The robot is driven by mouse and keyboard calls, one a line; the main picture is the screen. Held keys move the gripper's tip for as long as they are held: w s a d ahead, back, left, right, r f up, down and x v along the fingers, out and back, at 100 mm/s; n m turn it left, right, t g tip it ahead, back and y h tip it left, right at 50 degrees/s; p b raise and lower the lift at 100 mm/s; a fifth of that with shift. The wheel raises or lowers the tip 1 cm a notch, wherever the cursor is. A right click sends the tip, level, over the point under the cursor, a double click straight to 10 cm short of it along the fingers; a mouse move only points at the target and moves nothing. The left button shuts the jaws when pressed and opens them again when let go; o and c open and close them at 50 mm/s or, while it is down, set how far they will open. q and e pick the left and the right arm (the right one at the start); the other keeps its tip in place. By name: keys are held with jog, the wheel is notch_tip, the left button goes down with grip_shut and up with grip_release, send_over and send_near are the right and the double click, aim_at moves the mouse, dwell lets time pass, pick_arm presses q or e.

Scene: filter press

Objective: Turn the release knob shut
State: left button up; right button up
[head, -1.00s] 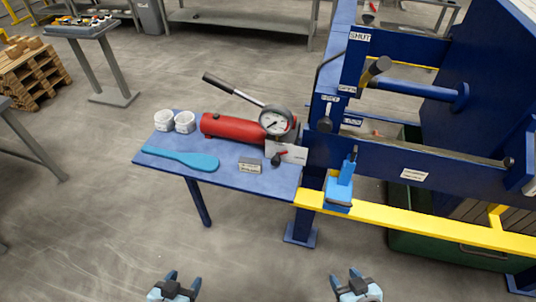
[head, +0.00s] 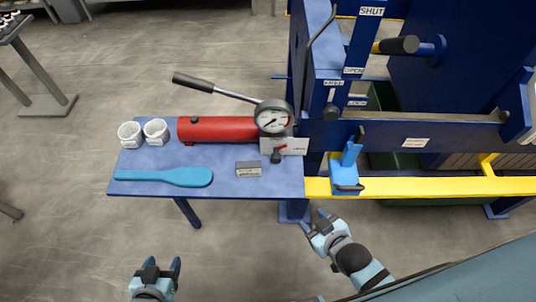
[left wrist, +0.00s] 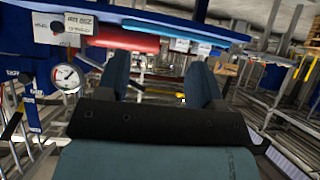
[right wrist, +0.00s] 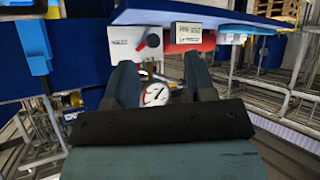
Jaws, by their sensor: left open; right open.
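The release knob (head: 277,155) is a small red and black knob below the gauge, in front of a white label plate (head: 294,146) at the right end of the red pump (head: 218,129). Its turn position is too small to tell. The knob also shows in the left wrist view (left wrist: 58,25) and the right wrist view (right wrist: 153,41). My right gripper (head: 313,219) is open and empty, in front of the table's right end and apart from the knob. My left gripper (head: 164,265) is open and empty, further from the table near the bottom edge.
The pressure gauge (head: 273,117) stands above the knob. A yellow rail (head: 420,186) and blue clamp (head: 344,177) lie to the right.

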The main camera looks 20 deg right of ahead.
jog(key=w+f+n+t+h+b, duration=0.1)
jog(key=w+f+n+t+b, duration=0.3)
jog(key=n, duration=1.7)
send_near(277, 160)
jog(key=shift+h, duration=0.4)
jog(key=x, duration=0.8)
jog(key=shift+a+f+p, duration=0.15)
jog(key=shift+a+p, duration=0.1)
jog(key=shift+p, duration=0.1)
jog(key=shift+x, duration=0.75)
jog(key=shift+c, duration=0.5)
jog(key=c, duration=0.5)
jog(key=shift+c, duration=0.2)
